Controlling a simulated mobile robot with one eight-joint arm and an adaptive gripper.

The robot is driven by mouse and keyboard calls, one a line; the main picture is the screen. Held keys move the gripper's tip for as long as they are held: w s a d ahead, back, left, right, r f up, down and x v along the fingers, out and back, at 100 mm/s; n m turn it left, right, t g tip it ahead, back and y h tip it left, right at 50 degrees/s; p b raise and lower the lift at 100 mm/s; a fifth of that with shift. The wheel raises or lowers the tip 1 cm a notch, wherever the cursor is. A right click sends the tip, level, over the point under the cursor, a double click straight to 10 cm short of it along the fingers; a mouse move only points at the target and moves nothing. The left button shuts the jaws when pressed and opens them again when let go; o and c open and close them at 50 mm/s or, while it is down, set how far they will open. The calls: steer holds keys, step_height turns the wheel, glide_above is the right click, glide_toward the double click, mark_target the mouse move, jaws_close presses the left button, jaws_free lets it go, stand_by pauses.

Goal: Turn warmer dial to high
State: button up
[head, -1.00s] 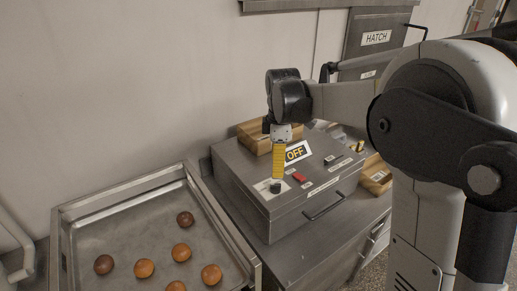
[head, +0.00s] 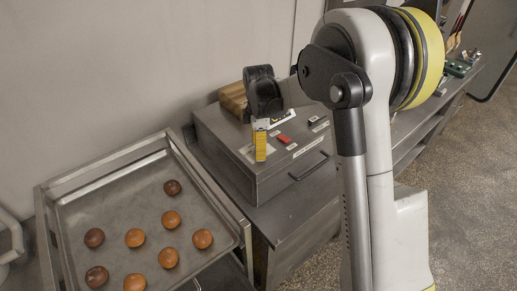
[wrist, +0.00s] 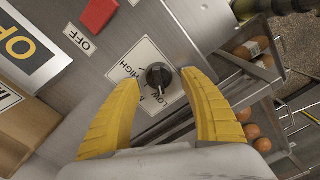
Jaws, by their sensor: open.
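The warmer (head: 285,178) is a grey metal box on a counter. Its dial (wrist: 158,77) is a small dark round knob on a white plate (wrist: 143,57) marked HIGH and LOW, with a third label partly covered. I cannot tell for sure which mark the dial points at. My gripper (wrist: 160,82) is open, with its yellow fingers on either side of the dial. I cannot tell whether they touch it. In the head view my gripper (head: 261,150) points down at the warmer's front left corner and hides the dial.
A red switch (head: 285,139) sits near the dial on the warmer's top, with an OFF label (wrist: 83,41) beside it. A yellow-and-black sign (wrist: 22,45) and a wooden box (head: 233,99) are close by. A metal tray (head: 221,215) with several buns stands at the left.

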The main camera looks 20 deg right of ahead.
jaws_close()
